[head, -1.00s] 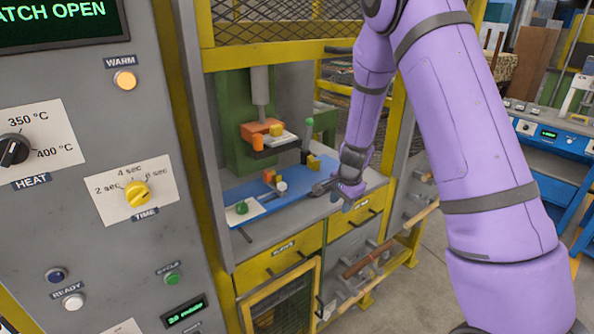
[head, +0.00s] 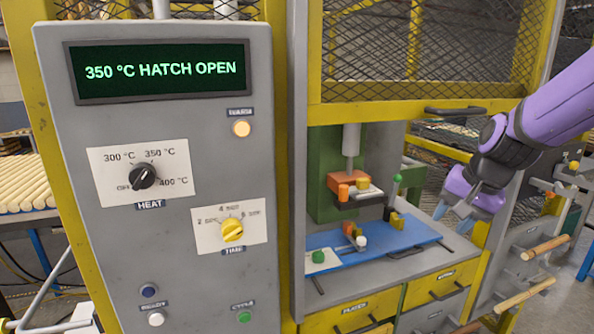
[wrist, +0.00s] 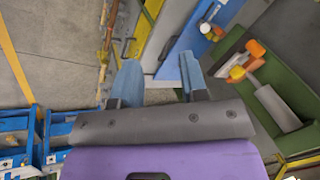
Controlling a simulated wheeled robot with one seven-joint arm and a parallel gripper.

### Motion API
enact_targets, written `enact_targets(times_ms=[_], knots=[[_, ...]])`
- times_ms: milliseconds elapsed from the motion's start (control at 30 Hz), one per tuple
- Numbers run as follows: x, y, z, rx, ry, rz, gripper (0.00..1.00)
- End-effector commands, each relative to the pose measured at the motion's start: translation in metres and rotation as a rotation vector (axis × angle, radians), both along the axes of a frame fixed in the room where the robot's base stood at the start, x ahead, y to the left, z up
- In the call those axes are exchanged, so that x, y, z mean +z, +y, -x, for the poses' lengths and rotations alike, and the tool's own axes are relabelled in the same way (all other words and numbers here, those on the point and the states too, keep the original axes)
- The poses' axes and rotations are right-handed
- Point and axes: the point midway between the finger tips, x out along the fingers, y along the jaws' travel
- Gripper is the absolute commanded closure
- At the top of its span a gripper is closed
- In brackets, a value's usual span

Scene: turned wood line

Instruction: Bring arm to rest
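My gripper (head: 453,216) hangs in front of the right side of the press opening, to the right of the blue bed (head: 415,232). In the wrist view its two blue fingers (wrist: 160,74) stand apart with nothing between them. My purple arm comes in from the right edge of the head view, with the wrist bent down. The gripper looks clear of the bed and the frame, though the exact gap is hard to tell.
The control panel (head: 60,170) reads 350 °C HATCH OPEN. The raised mesh hatch (head: 400,60) is above the opening. An orange press head (head: 345,181) and small coloured blocks sit inside. Drawers (head: 350,310) lie below; wooden rods (head: 545,247) stick out at right.

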Motion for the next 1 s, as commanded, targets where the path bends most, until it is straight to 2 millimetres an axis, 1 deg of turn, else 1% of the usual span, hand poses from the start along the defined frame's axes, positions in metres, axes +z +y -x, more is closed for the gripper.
enact_targets(times_ms=[33,100,167,300,400,600,700,800,900,1000], knots=[[0.013,0.001,0.013,0.036,-0.022,0.014,0.60],[0.026,0.003,0.030,0.085,-0.042,0.037,0.60],[0.036,0.004,0.045,0.128,-0.061,0.059,0.60],[0.056,0.004,0.081,0.220,-0.100,0.119,0.60],[0.068,0.004,0.107,0.282,-0.127,0.168,0.60],[0.082,0.002,0.158,0.391,-0.174,0.279,0.60],[0.086,0.000,0.179,0.430,-0.188,0.329,0.60],[0.087,-0.002,0.193,0.460,-0.197,0.369,0.60],[0.088,-0.003,0.201,0.475,-0.202,0.392,0.60],[0.088,-0.004,0.205,0.481,-0.203,0.402,0.60]])
